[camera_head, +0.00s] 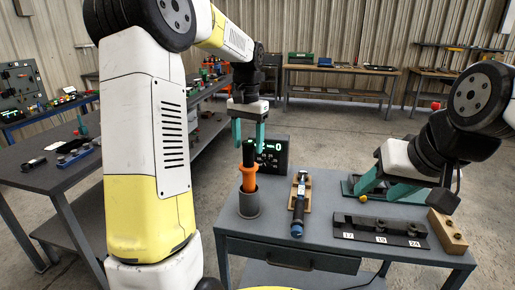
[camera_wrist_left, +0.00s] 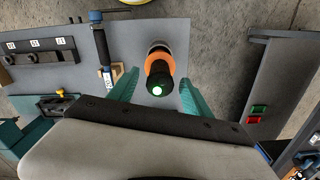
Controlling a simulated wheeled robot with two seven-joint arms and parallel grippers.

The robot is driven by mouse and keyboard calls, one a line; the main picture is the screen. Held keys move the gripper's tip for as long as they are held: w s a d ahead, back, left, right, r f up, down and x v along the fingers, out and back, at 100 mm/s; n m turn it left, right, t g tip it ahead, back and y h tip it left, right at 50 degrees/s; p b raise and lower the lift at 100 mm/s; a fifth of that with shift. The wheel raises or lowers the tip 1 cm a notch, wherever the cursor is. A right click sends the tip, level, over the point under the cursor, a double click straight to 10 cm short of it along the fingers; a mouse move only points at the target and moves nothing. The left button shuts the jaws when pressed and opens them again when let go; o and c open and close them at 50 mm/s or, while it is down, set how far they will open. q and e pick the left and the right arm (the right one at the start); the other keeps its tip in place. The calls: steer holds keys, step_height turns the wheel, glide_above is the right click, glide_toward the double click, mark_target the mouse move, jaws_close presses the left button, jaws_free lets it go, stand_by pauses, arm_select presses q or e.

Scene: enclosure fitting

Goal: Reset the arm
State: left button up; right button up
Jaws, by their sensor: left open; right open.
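My left gripper (camera_head: 248,146) is open and points down over the table. Its teal fingers are on either side of the black, green-lit top of an orange-collared tool (camera_head: 248,178), with gaps visible in the left wrist view (camera_wrist_left: 158,78). The tool stands upright in a grey cup (camera_head: 249,204) at the table's left front. My right gripper (camera_head: 378,190) is open, low over the right part of the table near a dark green fixture (camera_head: 350,187). I see nothing held in it.
A black display box (camera_head: 272,150) stands behind the cup. A black and blue tool (camera_head: 298,205) lies on a wooden holder right of it. A numbered black rack (camera_head: 380,231) and a wooden block (camera_head: 447,232) are at the right front. A side bench (camera_head: 60,178) stands left.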

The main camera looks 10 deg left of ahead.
arm_select(q)
step_height(320, 180, up, 5)
steer(key=shift+r, duration=0.1)
steer(key=s+d+r+n+t, duration=0.1)
steer(key=s+r+t, duration=0.25)
steer(key=s, duration=0.95)
steer(key=s+d+f+n+t+h, duration=0.1)
steer(key=s+f+t+h, duration=0.1)
steer(key=s, duration=0.9)
step_height(320, 180, down, 2)
steer(key=shift+f+n+t, duration=0.2)
steer(key=shift+n+t, duration=0.2)
steer(key=shift+t, duration=0.05)
steer(key=shift+d, duration=0.1)
